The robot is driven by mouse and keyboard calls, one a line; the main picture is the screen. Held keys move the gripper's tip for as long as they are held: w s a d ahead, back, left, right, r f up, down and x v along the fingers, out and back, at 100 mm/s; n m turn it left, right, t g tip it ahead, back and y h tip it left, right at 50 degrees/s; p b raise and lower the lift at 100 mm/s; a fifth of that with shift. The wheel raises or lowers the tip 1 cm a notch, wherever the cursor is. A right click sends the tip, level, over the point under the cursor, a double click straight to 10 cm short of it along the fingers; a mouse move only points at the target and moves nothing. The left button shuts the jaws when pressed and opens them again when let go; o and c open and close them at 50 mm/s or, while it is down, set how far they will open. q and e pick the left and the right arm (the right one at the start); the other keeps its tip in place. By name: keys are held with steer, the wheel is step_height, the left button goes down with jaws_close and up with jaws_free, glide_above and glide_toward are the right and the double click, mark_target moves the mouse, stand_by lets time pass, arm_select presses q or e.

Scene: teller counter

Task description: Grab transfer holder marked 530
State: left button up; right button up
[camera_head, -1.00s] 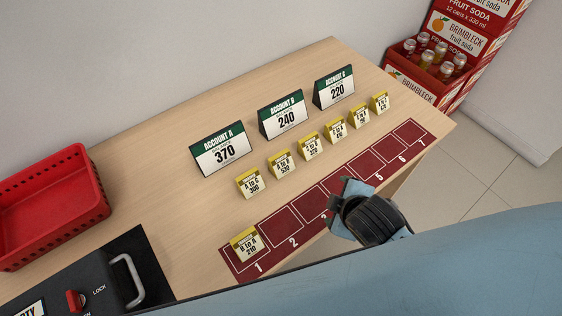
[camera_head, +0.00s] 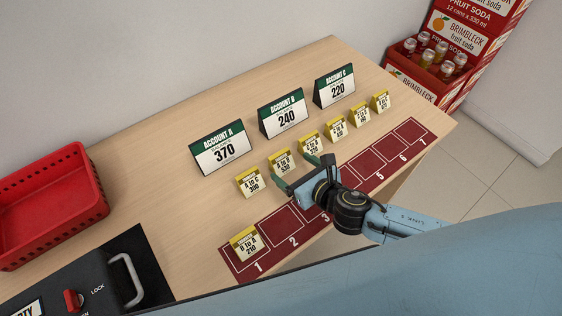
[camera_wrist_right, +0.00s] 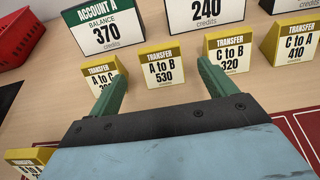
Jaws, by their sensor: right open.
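The transfer holder marked 530 (camera_head: 282,163), a small yellow-topped stand reading "A to B", stands upright on the wooden counter in the row of holders. It also shows in the right wrist view (camera_wrist_right: 162,67), ahead of and between the two green fingers. My right gripper (camera_head: 293,172) is open and empty, its fingertips pointing toward this holder, apart from it. In the right wrist view the gripper (camera_wrist_right: 160,85) has its left finger near the 300 holder (camera_wrist_right: 103,76) and its right finger near the 320 holder (camera_wrist_right: 229,54). My left gripper is not in view.
Account signs for A (camera_head: 221,150), B (camera_head: 284,115) and C (camera_head: 334,87) stand behind the row. A 210 holder (camera_head: 246,245) stands on slot 1 of the red numbered mat (camera_head: 231,262). A red basket (camera_head: 50,205) and a black lock box (camera_head: 105,275) are at left.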

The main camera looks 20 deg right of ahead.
mark_target(283, 161)
steer(key=x, duration=0.3)
steer(key=shift+w+a+f+b, duration=0.2)
steer(key=shift+w+b, duration=0.1)
steer(key=shift+w, duration=0.05)
steer(key=b+x, duration=0.1)
steer(key=x, duration=0.3)
steer(key=shift+w+f, duration=0.1)
steer(key=shift+f, duration=0.2)
steer(key=shift+w+f, duration=0.1)
steer(key=shift+w, duration=0.05)
arm_select(q)
steer(key=shift+a+f, duration=0.85)
steer(key=shift+f, duration=0.25)
arm_select(e)
steer(key=c, duration=1.1)
